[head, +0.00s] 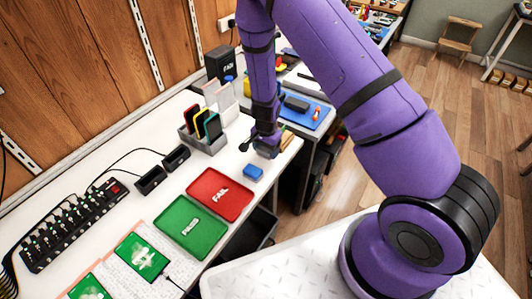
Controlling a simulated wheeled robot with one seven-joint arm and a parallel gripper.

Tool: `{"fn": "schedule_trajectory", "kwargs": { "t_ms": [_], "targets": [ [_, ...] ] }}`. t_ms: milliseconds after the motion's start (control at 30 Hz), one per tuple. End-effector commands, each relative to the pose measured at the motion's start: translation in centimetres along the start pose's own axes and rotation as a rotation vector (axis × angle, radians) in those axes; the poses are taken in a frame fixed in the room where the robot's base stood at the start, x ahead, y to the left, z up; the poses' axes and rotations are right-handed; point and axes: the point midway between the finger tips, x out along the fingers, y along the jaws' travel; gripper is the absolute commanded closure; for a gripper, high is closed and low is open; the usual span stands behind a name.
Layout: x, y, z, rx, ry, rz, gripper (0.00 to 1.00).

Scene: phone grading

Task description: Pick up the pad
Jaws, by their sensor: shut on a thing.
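My gripper (266,151) is at the end of the purple arm, low over the far right end of the white bench. It is shut on a small grey-blue piece, which looks like the pad. The jaws and the arm hide much of it, so its outline and any gap to the bench are unclear.
A red FAIL tray (220,194) and a green PASS tray (190,227) lie nearby on the bench (160,197). A grey rack (204,142) of phones stands left of the gripper. Black chargers (150,180) and a power strip (72,226) are farther left.

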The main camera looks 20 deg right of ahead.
Motion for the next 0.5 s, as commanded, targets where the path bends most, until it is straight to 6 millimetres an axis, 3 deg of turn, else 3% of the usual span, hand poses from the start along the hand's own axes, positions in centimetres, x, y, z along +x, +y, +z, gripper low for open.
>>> {"fn": "schedule_trajectory", "kwargs": {
  "t_ms": [500],
  "targets": [
    [-0.6, 5.5, 7.0, 0.001, -0.007, 0.006, 0.55]
  ]
}}
